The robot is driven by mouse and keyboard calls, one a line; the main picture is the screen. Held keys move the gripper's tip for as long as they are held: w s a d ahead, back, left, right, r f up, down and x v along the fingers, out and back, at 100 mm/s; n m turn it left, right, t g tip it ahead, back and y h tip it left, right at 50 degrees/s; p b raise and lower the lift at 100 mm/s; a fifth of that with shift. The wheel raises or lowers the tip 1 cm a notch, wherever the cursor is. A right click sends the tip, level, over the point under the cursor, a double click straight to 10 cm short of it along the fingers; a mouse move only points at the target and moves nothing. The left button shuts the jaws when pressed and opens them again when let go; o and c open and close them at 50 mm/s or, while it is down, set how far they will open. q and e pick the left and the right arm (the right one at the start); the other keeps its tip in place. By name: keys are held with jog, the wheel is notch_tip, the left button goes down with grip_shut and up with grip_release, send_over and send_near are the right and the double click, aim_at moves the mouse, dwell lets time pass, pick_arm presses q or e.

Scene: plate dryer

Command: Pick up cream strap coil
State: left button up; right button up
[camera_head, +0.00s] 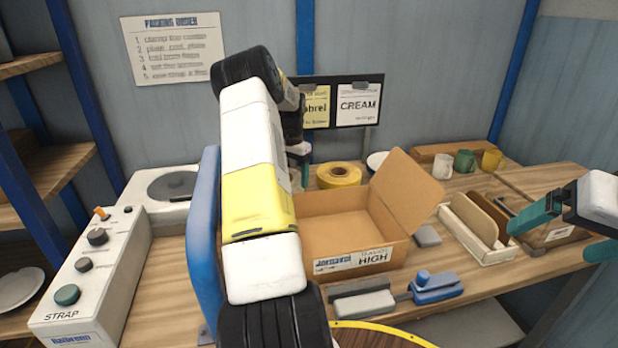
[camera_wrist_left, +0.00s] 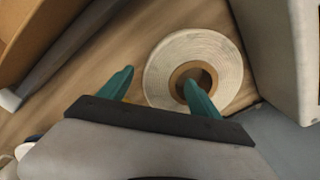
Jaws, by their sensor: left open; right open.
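The cream strap coil (camera_wrist_left: 215,48) lies flat on the wooden bench in the left wrist view, with a brown core around its hole. My left gripper (camera_wrist_left: 158,78) is open over its near left side. One teal finger overlaps the core hole; the other is outside the coil's left edge. Finger depth relative to the coil is unclear. In the head view, my left arm hides the coil, and one left finger (camera_head: 303,173) shows beyond the arm. My right gripper (camera_head: 562,230) is open and empty at the right, above the bench.
A yellow coil (camera_head: 345,182) sits behind the open cardboard box (camera_head: 398,250). The grey strap machine (camera_head: 125,250) stands at the left, and a blue panel (camera_head: 203,250) beside my left arm. Cups and a divided tray (camera_head: 490,257) are at the right.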

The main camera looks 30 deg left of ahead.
pick_arm(q)
notch_tip(320, 180, down, 2)
jog(key=shift+f, duration=0.2)
grip_shut()
jog(key=shift+r, duration=0.15)
